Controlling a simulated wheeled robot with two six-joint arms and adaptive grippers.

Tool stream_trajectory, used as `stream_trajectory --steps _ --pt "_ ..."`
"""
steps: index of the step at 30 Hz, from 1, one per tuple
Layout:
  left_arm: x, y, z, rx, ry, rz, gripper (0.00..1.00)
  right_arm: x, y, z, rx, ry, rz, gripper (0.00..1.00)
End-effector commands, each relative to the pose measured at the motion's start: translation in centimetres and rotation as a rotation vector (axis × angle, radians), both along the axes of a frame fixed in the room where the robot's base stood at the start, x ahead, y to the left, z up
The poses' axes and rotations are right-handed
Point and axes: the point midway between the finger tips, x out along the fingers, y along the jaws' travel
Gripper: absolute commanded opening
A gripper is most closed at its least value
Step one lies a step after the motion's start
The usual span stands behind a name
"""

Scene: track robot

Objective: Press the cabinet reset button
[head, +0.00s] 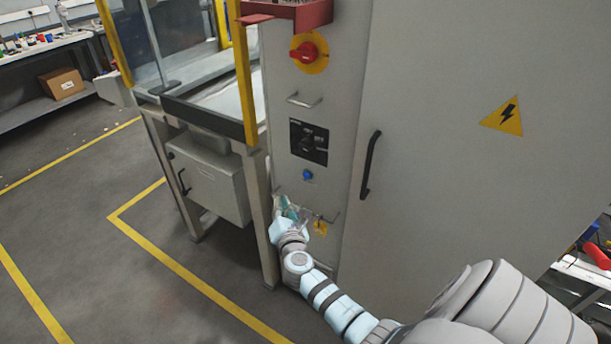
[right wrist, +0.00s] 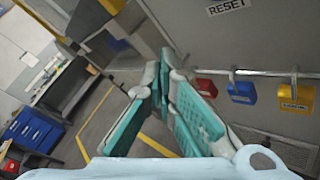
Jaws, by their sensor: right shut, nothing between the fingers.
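The grey cabinet (head: 455,150) has a small round blue button (head: 307,175) on its narrow front panel, below a black switch plate. A RESET label (right wrist: 227,5) shows at the top edge of the right wrist view; the button itself is outside that view. My right gripper (head: 286,203) is below and slightly left of the blue button, apart from it. In the right wrist view, its teal-padded fingers (right wrist: 162,75) are shut with nothing between them. My left gripper is not in view.
A rail below the button carries a red padlock (right wrist: 206,87), a blue padlock (right wrist: 242,92) and a yellow padlock (right wrist: 295,98), close to my right gripper. A red rotary switch (head: 304,52), a small handle (head: 303,100) and a black door handle (head: 371,165) protrude from the cabinet.

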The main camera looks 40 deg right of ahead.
Motion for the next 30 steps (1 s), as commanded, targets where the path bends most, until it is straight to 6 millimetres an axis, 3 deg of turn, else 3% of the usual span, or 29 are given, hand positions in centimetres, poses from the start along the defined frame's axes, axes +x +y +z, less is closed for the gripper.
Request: stream_trajectory --steps 11,24,30 --pt "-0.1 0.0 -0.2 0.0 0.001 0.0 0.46 0.2 -0.6 -0.2 0.002 0.001 0.0 0.0" --pt "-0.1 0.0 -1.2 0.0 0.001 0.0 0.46 1.8 -6.4 -0.3 0.003 0.002 -0.001 0.0" --pt "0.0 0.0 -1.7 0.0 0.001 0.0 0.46 2.4 -8.1 -0.3 0.005 0.002 0.0 0.0"
